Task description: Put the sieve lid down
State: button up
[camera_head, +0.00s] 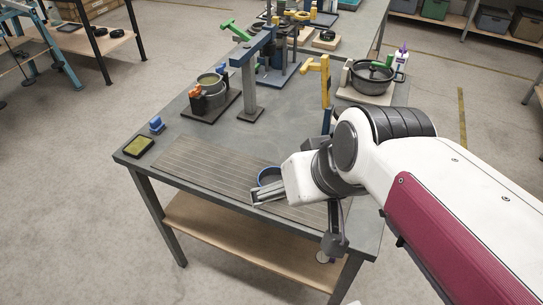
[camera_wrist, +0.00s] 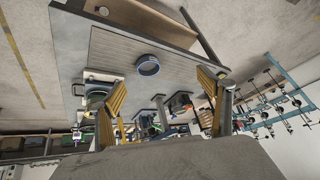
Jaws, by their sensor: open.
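A round vessel with an orange clip (camera_head: 196,90) and a raised-looking round top (camera_head: 209,79) stands on a dark base at the left of the bench; I cannot tell surely whether this is the sieve and its lid. A small blue ring-shaped piece (camera_head: 263,173) lies on the ribbed mat, partly hidden behind my gripper in the head view; it also shows in the wrist view (camera_wrist: 148,65). My gripper (camera_head: 268,196) is open and empty above the mat, near the ring and apart from the vessel. Its yellow-padded fingers are spread in the wrist view (camera_wrist: 166,90).
A blue post with a green lever (camera_head: 237,31) and a yellow lever post (camera_head: 318,65) stand behind. A dark pot (camera_head: 371,78) and a white bottle (camera_head: 401,58) are at the back right. A small yellow-topped tray (camera_head: 139,147) is at the left edge. The ribbed mat (camera_head: 205,170) is mostly clear.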

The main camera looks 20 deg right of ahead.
jog(key=shift+n+g+h, duration=0.3)
jog(key=shift+n, duration=0.2)
jog(key=s, duration=0.1)
jog(key=s+f, duration=0.1)
jog(key=s, duration=0.3)
jog(key=shift+s+a+f, duration=0.1)
jog(key=shift+a+f, duration=0.05)
jog(key=shift+a, duration=0.1)
dwell(0.6)
jog(key=shift+c, duration=1.1)
